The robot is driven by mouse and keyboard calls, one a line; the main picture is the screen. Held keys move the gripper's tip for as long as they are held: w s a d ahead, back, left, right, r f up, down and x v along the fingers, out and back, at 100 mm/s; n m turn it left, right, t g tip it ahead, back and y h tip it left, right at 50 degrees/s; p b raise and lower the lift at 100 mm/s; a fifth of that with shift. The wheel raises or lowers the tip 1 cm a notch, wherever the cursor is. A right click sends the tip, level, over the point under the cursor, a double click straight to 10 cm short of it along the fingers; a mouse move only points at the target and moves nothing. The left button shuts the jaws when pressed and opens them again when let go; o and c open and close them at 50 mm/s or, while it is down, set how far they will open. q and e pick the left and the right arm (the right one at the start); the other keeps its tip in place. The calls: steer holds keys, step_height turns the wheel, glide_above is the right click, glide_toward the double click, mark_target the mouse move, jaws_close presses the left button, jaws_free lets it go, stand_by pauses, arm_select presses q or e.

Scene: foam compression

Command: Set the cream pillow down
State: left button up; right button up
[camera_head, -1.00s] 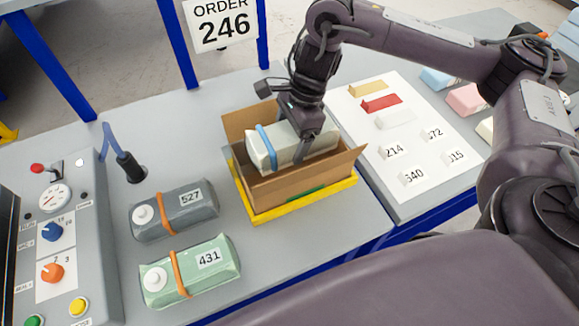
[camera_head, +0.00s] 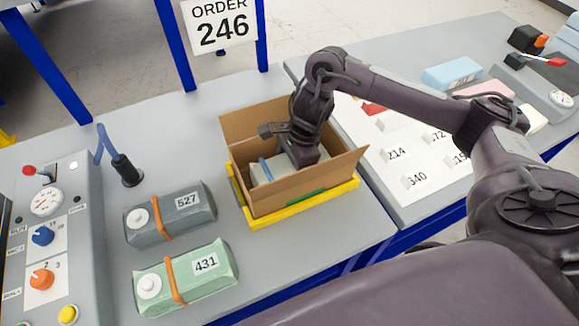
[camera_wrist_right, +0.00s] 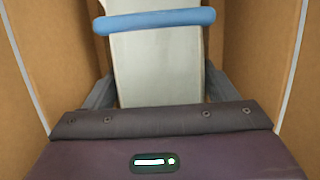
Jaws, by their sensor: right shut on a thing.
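The cream pillow (camera_head: 259,173), with a blue band around it, is down inside the open cardboard box (camera_head: 283,200). In the right wrist view the pillow (camera_wrist_right: 158,65) lies between the box walls, with the blue band (camera_wrist_right: 155,21) across it. My right gripper (camera_head: 303,162) reaches down into the box and is shut on the pillow. In the wrist view its fingers (camera_wrist_right: 158,92) flank the pillow's sides. The pillow's underside is hidden, so I cannot tell whether it touches the box floor. My left gripper is not in view.
The box stands in a yellow tray (camera_head: 300,214). A grey pack 527 (camera_head: 170,213) and a green pack 431 (camera_head: 187,277) lie to its left. A control panel (camera_head: 48,245) is at far left, and a white board (camera_head: 405,172) is at right.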

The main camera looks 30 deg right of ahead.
steer(key=o, duration=0.9)
steer(key=shift+r, duration=0.1)
steer(key=p+v, duration=0.2)
steer(key=v, duration=1)
